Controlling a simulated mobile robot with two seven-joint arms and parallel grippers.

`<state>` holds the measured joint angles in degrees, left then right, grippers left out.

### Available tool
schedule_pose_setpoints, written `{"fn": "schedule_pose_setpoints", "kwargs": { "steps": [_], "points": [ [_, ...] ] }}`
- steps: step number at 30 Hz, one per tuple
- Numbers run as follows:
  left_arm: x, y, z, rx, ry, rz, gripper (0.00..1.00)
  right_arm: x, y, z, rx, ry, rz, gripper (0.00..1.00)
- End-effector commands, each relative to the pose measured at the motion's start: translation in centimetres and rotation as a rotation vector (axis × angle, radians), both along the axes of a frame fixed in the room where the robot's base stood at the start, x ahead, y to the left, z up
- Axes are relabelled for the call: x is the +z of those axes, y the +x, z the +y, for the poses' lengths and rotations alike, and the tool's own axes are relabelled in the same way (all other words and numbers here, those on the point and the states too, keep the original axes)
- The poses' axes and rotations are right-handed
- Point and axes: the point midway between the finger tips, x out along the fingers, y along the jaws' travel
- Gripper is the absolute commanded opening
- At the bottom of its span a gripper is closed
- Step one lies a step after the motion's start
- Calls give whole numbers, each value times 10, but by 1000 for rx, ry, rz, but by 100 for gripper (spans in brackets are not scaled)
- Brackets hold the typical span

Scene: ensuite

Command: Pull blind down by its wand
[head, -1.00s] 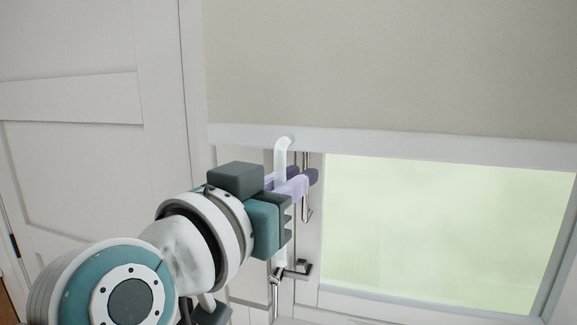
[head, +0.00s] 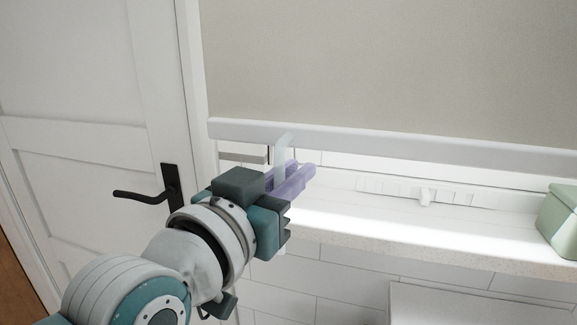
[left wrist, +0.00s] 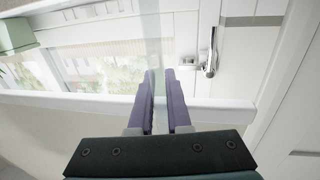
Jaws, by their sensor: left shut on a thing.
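The pale grey blind (head: 390,60) hangs across the window, and its white bottom rail (head: 430,151) is a little above the sill. The short translucent wand (head: 282,148) hangs from the rail near its left end. My left gripper (head: 292,180) is shut on the wand just below the rail, with its purple fingers on either side. The wand's lower part is mostly hidden by the gripper. My right gripper is out of view.
A sill (head: 400,235) runs below the blind, with a green box (head: 560,225) at its right end. A white door with a black handle (head: 168,188) is on the left. A silver window handle (left wrist: 210,62) shows in the left wrist view.

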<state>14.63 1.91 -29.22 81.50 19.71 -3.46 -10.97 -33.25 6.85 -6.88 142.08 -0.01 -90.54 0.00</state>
Motion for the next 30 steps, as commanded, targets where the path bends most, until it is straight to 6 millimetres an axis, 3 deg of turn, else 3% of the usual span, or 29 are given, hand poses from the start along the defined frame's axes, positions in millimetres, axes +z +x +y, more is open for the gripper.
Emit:
{"fn": "schedule_pose_setpoints", "kwargs": {
  "steps": [3,16,17,24,30],
  "points": [
    [-12,0,0,0,2,3,0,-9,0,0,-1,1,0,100],
    [-13,0,0,0,1,3,0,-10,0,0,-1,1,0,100],
    [-13,0,0,0,1,3,18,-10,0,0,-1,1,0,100],
    [-12,0,0,0,0,1,45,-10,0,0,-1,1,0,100],
    [-12,0,0,0,-1,0,46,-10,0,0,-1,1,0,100]
  ]
}}
